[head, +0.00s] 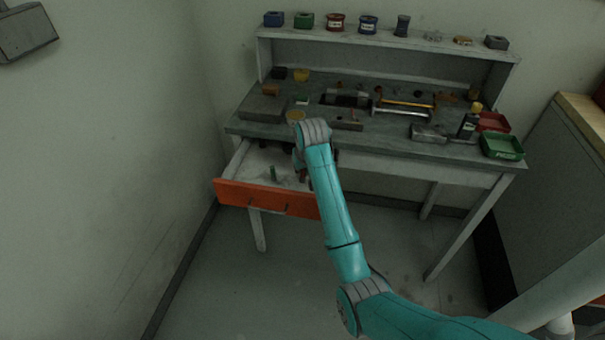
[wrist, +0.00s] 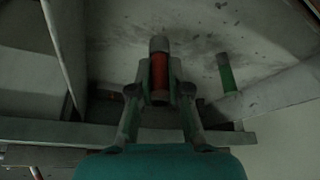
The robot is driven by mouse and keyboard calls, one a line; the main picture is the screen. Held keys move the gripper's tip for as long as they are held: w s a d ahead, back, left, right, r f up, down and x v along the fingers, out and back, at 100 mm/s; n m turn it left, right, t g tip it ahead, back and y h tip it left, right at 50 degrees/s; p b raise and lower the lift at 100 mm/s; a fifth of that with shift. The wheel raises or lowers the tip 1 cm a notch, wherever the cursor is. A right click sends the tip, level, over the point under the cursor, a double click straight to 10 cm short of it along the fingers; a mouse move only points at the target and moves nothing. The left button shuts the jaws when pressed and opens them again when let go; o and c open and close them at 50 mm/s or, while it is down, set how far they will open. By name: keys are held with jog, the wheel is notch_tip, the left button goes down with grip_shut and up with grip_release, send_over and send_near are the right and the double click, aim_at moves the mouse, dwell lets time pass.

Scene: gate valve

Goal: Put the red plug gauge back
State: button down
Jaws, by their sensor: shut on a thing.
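The red plug gauge (wrist: 160,78) is between the fingertips of my gripper (wrist: 161,88), which is shut on it. It has a red middle and a grey end pointing up in the wrist view. In the head view my gripper (head: 304,172) is over the open drawer (head: 260,197), mostly hidden by my own arm, and the red gauge cannot be made out there. Whether the red gauge touches the drawer floor cannot be told.
The drawer has an orange front and hangs out under the workbench (head: 385,130). The bench top holds several tools and blocks, with a green tray (head: 502,147) and a red tray (head: 493,122) at its right. A wall stands close on the left.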

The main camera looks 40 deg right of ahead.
jog(key=shift+f, duration=0.65)
jog(key=shift+f, duration=0.1)
jog(key=c, duration=1.1)
grip_release()
jog(key=v, duration=1.2)
